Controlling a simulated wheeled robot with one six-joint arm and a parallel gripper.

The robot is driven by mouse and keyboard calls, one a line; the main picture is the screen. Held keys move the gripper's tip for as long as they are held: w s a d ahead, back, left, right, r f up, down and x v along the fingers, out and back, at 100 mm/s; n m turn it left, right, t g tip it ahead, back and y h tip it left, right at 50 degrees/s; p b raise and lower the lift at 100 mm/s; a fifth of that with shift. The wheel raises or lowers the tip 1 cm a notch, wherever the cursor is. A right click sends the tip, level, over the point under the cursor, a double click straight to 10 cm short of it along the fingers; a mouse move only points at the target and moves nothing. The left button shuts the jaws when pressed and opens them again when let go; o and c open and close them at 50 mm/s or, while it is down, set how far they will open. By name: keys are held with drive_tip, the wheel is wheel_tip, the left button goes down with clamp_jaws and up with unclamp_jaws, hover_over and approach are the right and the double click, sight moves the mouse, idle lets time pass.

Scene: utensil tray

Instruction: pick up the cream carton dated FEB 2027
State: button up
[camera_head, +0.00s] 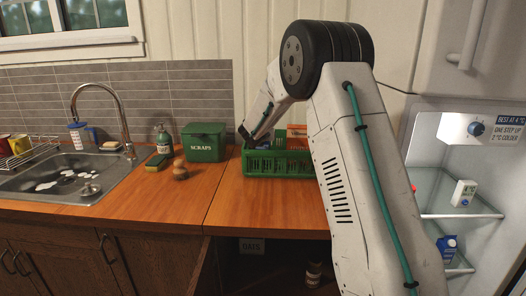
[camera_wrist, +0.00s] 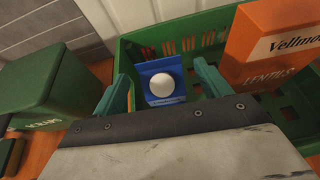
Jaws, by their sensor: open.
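In the wrist view a blue carton (camera_wrist: 154,68) with a round white cap stands in the green crate (camera_wrist: 125,50). My gripper (camera_wrist: 161,72) is open, with one teal finger on each side of the carton. I cannot tell whether the fingers touch it. No date shows on it. In the head view my gripper (camera_head: 250,140) is over the left part of the crate (camera_head: 275,169), partly hidden by my arm. The open fridge holds another blue carton (camera_head: 447,248) on a low shelf and a white carton (camera_head: 463,193) above it; their dates are unreadable.
An orange lentils box (camera_wrist: 262,50) stands in the crate to the right of the blue carton. A green scraps bin (camera_head: 204,143) stands left of the crate. The sink (camera_head: 70,177) is farther left. The counter (camera_head: 265,210) before the crate is clear.

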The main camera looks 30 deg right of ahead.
drive_tip(key=x, duration=0.3)
drive_tip(key=shift+w+d, duration=0.1)
drive_tip(key=c, duration=1.7)
drive_tip(key=shift+r, duration=0.1)
clamp_jaws()
drive_tip(key=shift+r, duration=0.1)
